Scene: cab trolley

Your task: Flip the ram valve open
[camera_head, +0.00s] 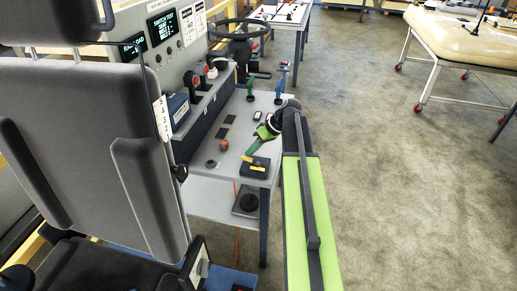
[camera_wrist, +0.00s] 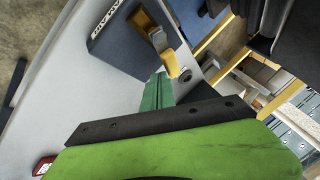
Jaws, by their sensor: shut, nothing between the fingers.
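The ram valve is a dark box (camera_head: 261,172) with a yellow lever (camera_head: 256,161), on the front end of the grey side panel. In the wrist view the box (camera_wrist: 118,38) carries white lettering, and its yellow lever (camera_wrist: 170,62) stands out from the box towards my fingers. My gripper (camera_head: 249,152) reaches down over the panel just behind the box. In the wrist view my green fingertips (camera_wrist: 158,90) are together and empty, close to the lever's end. I cannot tell whether they touch it.
A seat (camera_head: 85,140) fills the left. A red-brown ball knob (camera_head: 224,144), a green lever (camera_head: 250,90) and a blue lever (camera_head: 280,86) stand on the panel.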

